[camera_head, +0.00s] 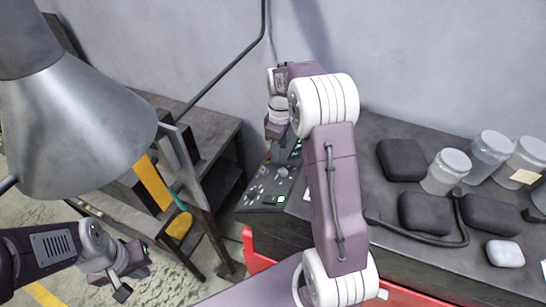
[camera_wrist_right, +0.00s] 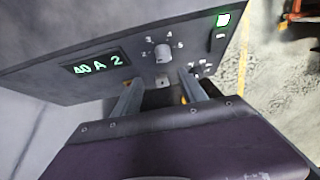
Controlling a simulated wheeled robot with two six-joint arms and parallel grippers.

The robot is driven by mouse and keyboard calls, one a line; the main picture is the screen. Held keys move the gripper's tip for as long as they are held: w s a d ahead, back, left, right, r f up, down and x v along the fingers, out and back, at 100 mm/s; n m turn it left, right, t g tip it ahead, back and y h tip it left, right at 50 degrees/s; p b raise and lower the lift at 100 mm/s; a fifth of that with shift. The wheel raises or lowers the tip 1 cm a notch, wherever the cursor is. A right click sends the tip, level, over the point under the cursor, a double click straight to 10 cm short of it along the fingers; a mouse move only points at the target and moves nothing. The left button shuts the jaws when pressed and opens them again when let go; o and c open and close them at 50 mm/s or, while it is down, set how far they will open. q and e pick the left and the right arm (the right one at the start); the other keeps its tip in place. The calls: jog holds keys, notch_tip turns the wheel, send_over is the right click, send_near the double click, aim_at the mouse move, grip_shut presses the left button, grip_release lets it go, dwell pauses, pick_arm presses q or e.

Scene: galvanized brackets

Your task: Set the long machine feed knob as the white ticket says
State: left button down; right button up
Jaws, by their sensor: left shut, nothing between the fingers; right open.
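A dark control panel (camera_head: 262,183) with pale round knobs and small green displays stands at the middle of the head view. In the right wrist view the panel (camera_wrist_right: 60,90) has a green display (camera_wrist_right: 97,64) that seems to read "40 A 2". Beside it is a grey knob (camera_wrist_right: 162,53) with small numbers around it. A second knob (camera_wrist_right: 198,69) is partly hidden by a finger. My right gripper (camera_wrist_right: 160,88) is open in front of the panel, its fingers apart below the first knob and empty. My left gripper (camera_head: 124,277) is shut and empty at lower left. I cannot make out a readable white ticket.
Dark cases (camera_head: 402,160), lidded jars (camera_head: 446,171) and a cable lie on the bench at right. A pale label (camera_head: 523,176) is on one jar. A metal stand with a yellow part (camera_head: 153,182) is at left. A large grey cone (camera_head: 75,125) fills the upper left.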

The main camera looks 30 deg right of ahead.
aim_at(281, 170)
jog(key=shift+s+f+p, duration=0.2)
jog(key=shift+s, duration=0.4)
jog(key=shift+s+f+p, duration=0.15)
jog(key=shift+s+f, duration=0.05)
jog(key=shift+s, duration=0.35)
jog(key=shift+s+f+p, duration=0.3)
jog(key=shift+f, duration=0.5)
jog(key=f, duration=0.2)
jog(key=w+f+p, duration=0.1)
jog(key=f, duration=0.3)
jog(key=shift+w, duration=0.4)
jog(key=shift+f, duration=0.15)
jog(key=shift+s, duration=0.45)
jog(key=shift+r, duration=0.2)
jog(key=c, duration=0.3)
pick_arm(q)
jog(key=s+r, duration=0.1)
jog(key=r, duration=0.2)
jog(key=shift+s, duration=0.35)
pick_arm(e)
jog(key=shift+w+f, duration=0.1)
jog(key=shift+w, duration=0.05)
grip_shut()
